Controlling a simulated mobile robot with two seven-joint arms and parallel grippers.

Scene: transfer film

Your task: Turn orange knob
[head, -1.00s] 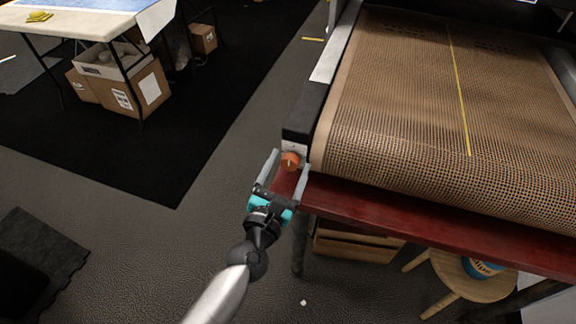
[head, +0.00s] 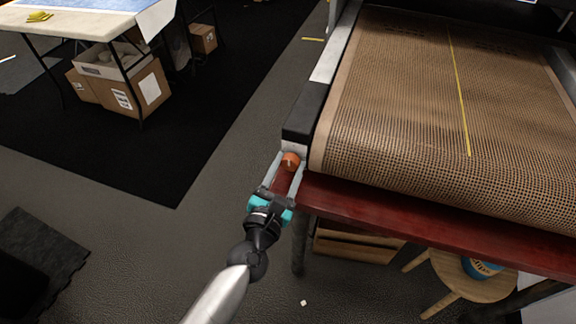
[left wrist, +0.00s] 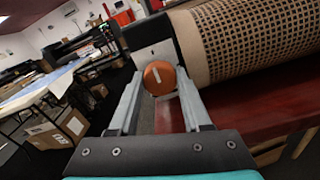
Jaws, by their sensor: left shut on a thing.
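The orange knob (head: 290,160) is on the front end of the conveyor machine, at the left corner of its mesh belt. It also shows in the left wrist view (left wrist: 159,77), round, with a pale slanted mark on its face. My left gripper (head: 288,163) reaches up to it from below, with one finger on each side. Its fingers are shut on the knob in the left wrist view (left wrist: 160,84). My right gripper is not in any view.
The brown mesh conveyor belt (head: 400,110) lies right of the knob, above a dark red table (head: 400,213). A wooden stool (head: 470,275) and a wooden crate (head: 350,243) are below. A table with cardboard boxes (head: 140,92) stands at upper left. The floor left of the knob is clear.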

